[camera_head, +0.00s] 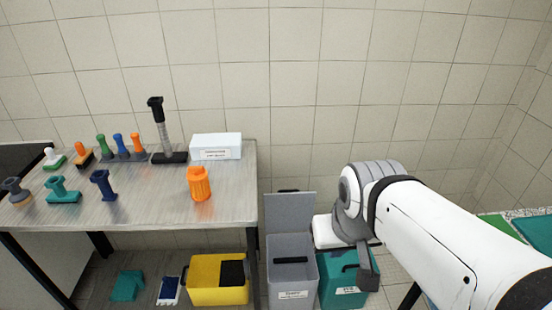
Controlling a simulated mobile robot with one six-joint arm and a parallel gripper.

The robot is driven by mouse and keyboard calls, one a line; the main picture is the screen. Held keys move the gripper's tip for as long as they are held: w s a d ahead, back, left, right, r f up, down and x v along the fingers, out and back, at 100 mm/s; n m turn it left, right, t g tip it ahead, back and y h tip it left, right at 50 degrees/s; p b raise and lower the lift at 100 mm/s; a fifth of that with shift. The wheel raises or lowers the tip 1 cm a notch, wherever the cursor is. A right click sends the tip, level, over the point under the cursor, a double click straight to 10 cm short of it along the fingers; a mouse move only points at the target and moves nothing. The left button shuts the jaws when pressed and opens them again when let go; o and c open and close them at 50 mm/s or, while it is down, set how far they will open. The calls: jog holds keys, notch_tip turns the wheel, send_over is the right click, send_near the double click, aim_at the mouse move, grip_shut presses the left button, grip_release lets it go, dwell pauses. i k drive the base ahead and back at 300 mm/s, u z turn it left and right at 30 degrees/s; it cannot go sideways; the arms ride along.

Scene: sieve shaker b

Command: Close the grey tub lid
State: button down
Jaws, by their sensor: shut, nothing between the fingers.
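The grey tub (292,285) stands on the floor just right of the table, with a white label on its front. Its grey lid (289,212) stands upright at the back of the tub, so the tub is open. A dark bar or slot shows inside the tub. My gripper (368,280) points down to the right of the grey tub, in front of a teal tub, apart from the lid. It looks shut and empty; its fingertips are small in this view.
The teal tub (338,290) stands close on the right of the grey one, partly hidden by my arm. The metal table (130,208) on the left holds several brushes and a white box (216,146). A yellow bin (217,287) sits beneath. The tiled wall is behind.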

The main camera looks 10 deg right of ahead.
aim_at(291, 209)
jog(key=i, duration=1.15)
jog(key=z, duration=0.05)
